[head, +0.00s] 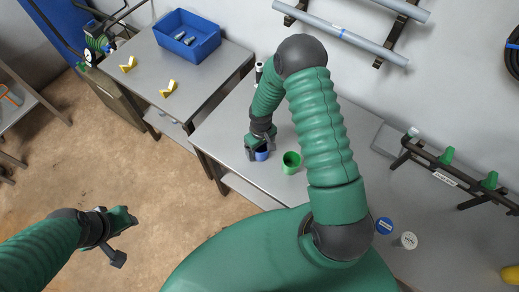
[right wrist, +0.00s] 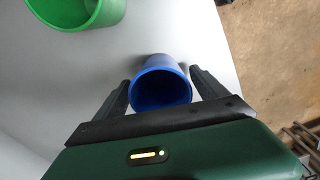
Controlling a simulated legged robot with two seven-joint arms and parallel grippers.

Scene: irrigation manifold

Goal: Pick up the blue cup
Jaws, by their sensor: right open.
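The blue cup (head: 262,155) stands on the grey table near its front edge. In the right wrist view the blue cup (right wrist: 161,84) shows its open mouth, between the two dark fingers of my right gripper (right wrist: 160,88). The fingers are open, with a gap showing on each side of the cup. In the head view my right gripper (head: 259,147) is at the cup and partly hides it. My left gripper (head: 122,238) is over the floor, away from the tables, with its fingers spread and nothing between them.
A green cup (head: 291,162) stands close to the right of the blue cup; it also shows in the right wrist view (right wrist: 75,8). A second table to the left holds a blue bin (head: 187,50) and yellow brackets (head: 168,89). A pipe manifold (head: 450,172) stands at the right.

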